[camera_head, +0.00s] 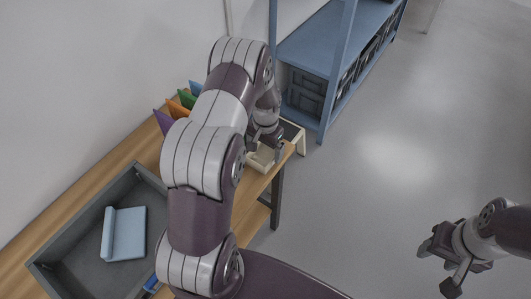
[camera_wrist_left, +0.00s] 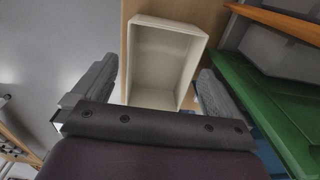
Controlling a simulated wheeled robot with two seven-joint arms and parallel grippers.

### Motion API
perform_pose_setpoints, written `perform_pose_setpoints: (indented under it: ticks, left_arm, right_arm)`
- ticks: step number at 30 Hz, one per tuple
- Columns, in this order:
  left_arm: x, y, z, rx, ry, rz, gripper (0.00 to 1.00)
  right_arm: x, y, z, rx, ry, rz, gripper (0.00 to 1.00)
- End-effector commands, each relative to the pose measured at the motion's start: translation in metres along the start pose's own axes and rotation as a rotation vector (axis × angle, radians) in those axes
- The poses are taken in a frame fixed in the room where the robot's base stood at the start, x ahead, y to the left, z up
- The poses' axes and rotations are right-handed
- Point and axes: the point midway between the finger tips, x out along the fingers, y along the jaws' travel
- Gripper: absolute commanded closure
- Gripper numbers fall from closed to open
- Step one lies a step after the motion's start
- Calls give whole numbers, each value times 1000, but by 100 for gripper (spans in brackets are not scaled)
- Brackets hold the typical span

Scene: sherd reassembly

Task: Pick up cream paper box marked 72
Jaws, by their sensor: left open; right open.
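A cream, open-topped paper box (camera_wrist_left: 165,62) lies on the wooden table, and it looks empty. No number is readable on it. In the head view the cream box (camera_head: 262,158) is at the table's far end, partly covered by my left gripper (camera_head: 266,140). In the left wrist view my left gripper (camera_wrist_left: 155,88) is open, with one finger on either side of the box's near part. I cannot tell whether the fingers touch it. My right gripper (camera_head: 447,265) is open and empty over the floor at the right.
Coloured upright pieces, among them a green one (camera_wrist_left: 275,105) and an orange one (camera_wrist_left: 280,24), stand beside the box. A grey tray (camera_head: 75,219) holding a light blue folded piece (camera_head: 124,234) is on the table's near part. A blue shelf (camera_head: 318,55) stands behind the table.

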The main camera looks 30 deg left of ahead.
Motion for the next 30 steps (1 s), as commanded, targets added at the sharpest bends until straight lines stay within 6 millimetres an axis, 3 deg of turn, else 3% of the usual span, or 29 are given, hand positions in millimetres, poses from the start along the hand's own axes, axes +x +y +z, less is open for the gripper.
perform_pose_setpoints:
  ticks: [5, 12, 13, 16, 17, 26, 30]
  left_arm:
    - [28, 0, 0, -1, -2, 1, 0]
    - [31, -1, -1, -1, 0, 0, 0]
    - [31, -1, -1, -1, 0, 0, 6]
    - [31, -1, -1, -1, 0, 0, 39]
    - [31, -1, -1, -1, 0, 0, 42]
    - [29, -1, -1, 0, 0, 0, 42]
    - [16, -1, -2, 0, 2, -1, 42]
  right_arm:
    - [-4, 0, 0, 0, 0, 0, 50]
    - [-3, 0, 0, 0, 0, 0, 50]
    - [-3, 0, 0, 0, 0, 0, 50]
    - [-3, 0, 0, 0, 0, 0, 50]
    - [-3, 0, 0, 0, 0, 0, 50]
    - [-3, 0, 0, 0, 0, 0, 50]
    - [-2, 0, 0, 0, 0, 0, 50]
